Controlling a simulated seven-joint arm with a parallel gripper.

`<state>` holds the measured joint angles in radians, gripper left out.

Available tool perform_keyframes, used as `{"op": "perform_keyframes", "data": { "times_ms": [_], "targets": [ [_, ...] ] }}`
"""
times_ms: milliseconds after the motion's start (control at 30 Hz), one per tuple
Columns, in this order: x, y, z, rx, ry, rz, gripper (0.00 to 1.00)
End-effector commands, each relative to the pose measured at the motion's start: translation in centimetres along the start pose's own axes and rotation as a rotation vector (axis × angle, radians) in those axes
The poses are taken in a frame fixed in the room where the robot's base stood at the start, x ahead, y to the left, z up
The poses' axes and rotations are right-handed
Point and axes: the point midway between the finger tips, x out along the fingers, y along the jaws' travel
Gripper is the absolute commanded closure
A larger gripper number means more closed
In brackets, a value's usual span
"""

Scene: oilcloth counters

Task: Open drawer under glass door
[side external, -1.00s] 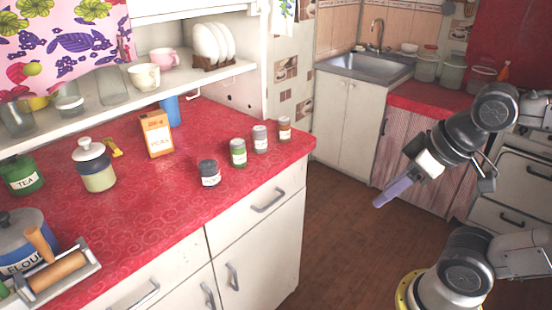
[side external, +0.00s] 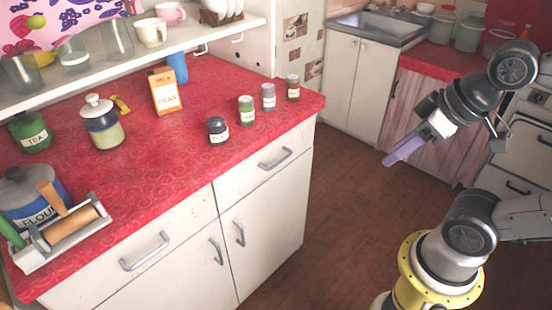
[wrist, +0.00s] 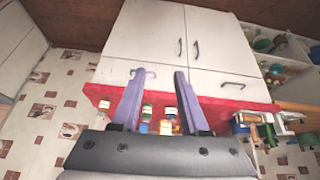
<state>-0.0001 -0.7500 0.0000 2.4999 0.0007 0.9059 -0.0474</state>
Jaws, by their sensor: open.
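A white base cabinet stands under the red counter. Its right drawer (side external: 268,165) and left drawer (side external: 150,245) each have a grey bar handle, and both are shut. Doors sit below them. No glass door shows, so I cannot tell which drawer is under one. My gripper (side external: 392,158) has pale purple fingers and hangs in the air right of the cabinet, apart from it. In the wrist view my gripper (wrist: 160,74) is open and empty, facing the cabinet, which appears upside down. The right drawer's handle (wrist: 148,72) shows near the fingertips, the left drawer's handle (wrist: 232,86) further right.
The red counter (side external: 150,180) holds several small jars, a peas box (side external: 165,92), a canister (side external: 102,125) and a rolling pin (side external: 70,226) in a holder. A shelf with cups is above. A sink (side external: 375,27) is behind. The wooden floor (side external: 340,220) between cabinet and arm is clear.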

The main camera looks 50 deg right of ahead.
Motion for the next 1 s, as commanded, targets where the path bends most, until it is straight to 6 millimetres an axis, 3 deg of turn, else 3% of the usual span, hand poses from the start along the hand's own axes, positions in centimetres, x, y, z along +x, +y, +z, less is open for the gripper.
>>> {"op": "perform_keyframes", "data": {
  "times_ms": [267,467,633,833,1000],
  "targets": [
    [-1.0,-3.9,-0.6,-0.178,-0.059,-0.188,0.56],
    [-0.3,-6.9,-3.1,-0.208,-0.15,-0.396,0.56],
    [1.4,-8.3,-6.6,-0.165,-0.202,-0.591,0.56],
    [5.3,-7.6,-12.1,-0.026,-0.196,-0.829,0.56],
    [9.9,-4.6,-16.1,0.146,-0.132,-0.987,0.56]
  ]
}}
